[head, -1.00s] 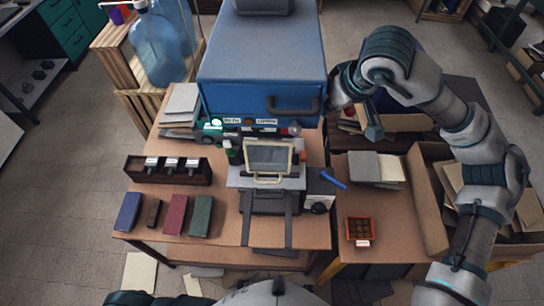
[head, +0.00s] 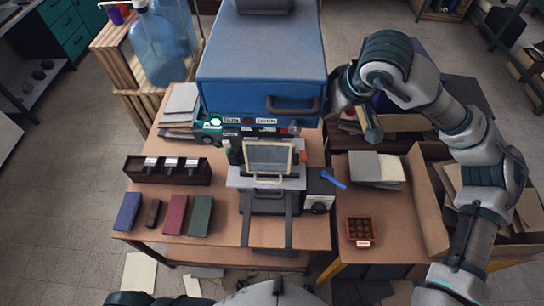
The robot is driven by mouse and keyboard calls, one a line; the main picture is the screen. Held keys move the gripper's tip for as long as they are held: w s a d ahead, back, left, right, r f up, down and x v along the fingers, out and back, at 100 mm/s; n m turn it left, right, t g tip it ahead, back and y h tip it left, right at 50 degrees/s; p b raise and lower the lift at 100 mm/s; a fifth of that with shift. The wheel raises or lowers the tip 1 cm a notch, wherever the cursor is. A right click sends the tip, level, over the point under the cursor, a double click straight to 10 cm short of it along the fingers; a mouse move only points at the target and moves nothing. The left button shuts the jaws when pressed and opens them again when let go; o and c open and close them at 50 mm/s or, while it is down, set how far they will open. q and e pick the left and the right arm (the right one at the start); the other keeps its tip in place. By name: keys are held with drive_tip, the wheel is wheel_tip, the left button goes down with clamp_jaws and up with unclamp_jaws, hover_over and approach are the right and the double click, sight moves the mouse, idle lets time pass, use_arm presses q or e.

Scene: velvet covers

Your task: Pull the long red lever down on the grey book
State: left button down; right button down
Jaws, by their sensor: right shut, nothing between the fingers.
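The grey book (head: 376,168) lies open on the right-hand table, its grey cover to the left and its pale pages to the right. I see no long red lever on it. A short blue handle (head: 333,179) sticks out beside the press-like machine, left of the book. My right arm comes in from the right and bends over above the tables. My right gripper (head: 373,130) points down, shut and empty, above and behind the grey book and apart from it. My left gripper is out of view.
A large blue machine (head: 262,62) with a dark front handle stands at the back. A framed press (head: 270,158) is in front of it. A small orange tray (head: 360,231) and a cardboard box (head: 428,200) are on the right. Several books lie at the left front.

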drive_tip(key=shift+a+f+b, duration=0.1)
drive_tip(key=shift+f+b, duration=0.25)
drive_tip(key=shift+f, duration=0.45)
idle(1.0)
drive_tip(key=shift+r, duration=0.1)
idle(0.7)
wheel_tip(320, 180, up, 12)
drive_tip(key=w+p, duration=0.1)
drive_tip(key=p, duration=0.9)
drive_tip(key=shift+w+a+f, duration=0.15)
drive_tip(key=shift+a+f, duration=0.05)
drive_tip(key=shift+d+f, duration=0.1)
